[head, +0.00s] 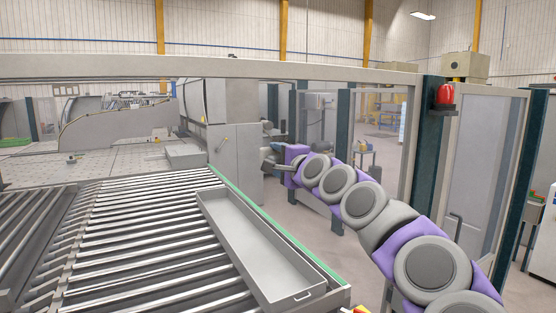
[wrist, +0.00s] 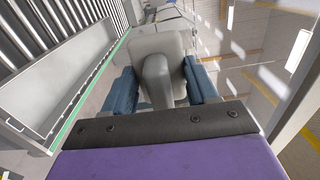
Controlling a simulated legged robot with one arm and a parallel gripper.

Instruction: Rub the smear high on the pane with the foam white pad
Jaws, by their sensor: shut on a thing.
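The pad's broad light face is beyond the fingers. A clear pane (wrist: 245,75) with pale reflections fills the right of the wrist view. I cannot tell if the pad touches it. I cannot make out the smear in either view.
A long grey tray (head: 255,245) lies at the right edge of the roller table (head: 130,235), beside a green strip. A pale frame beam (head: 230,67) crosses the top. A dark post with a red lamp (head: 445,94) stands right. Open floor shows beyond the arm.

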